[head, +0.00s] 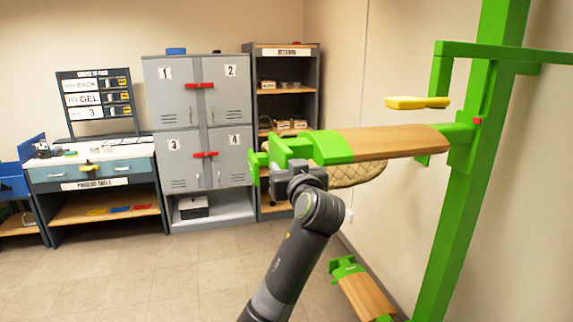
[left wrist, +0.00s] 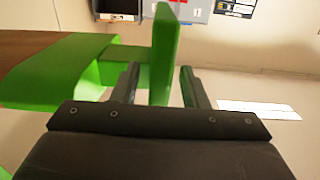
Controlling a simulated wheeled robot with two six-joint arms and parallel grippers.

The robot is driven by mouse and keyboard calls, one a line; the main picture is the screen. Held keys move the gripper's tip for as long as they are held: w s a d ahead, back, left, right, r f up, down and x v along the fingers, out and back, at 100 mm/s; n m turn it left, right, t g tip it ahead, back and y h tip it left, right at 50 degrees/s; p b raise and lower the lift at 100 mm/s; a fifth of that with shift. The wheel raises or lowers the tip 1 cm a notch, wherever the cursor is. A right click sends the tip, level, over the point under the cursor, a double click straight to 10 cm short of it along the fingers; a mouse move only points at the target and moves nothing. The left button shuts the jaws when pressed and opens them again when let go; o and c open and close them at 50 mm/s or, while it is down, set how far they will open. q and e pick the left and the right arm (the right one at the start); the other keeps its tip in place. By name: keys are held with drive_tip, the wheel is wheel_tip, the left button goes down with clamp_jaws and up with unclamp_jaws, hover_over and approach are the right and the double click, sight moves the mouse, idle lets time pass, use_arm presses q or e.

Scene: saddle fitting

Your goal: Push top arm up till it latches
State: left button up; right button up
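The top arm, green with a wooden top (head: 390,141), sticks out leftward from the tall green post (head: 455,215) in the head view, roughly level. A small red part (head: 477,121) sits on the post near its root. My left gripper (head: 272,172) is at the arm's free left end. In the left wrist view, the fingers (left wrist: 158,88) stand apart on either side of an upright green end plate (left wrist: 163,50), with narrow gaps visible. The arm's wooden top (left wrist: 35,55) shows at left there. My right gripper is not in view.
A lower green and wooden arm (head: 365,292) sticks out near the floor. A yellow piece (head: 417,103) is above the top arm, and a woven pad (head: 358,175) shows behind it. Grey lockers (head: 200,120), shelves (head: 285,60) and a table (head: 90,172) stand at the back. Floor at left is clear.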

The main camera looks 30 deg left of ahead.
use_arm(q)
drive_tip(key=shift+s+d+r, duration=0.1)
drive_tip(key=shift+c, duration=0.4)
clamp_jaws()
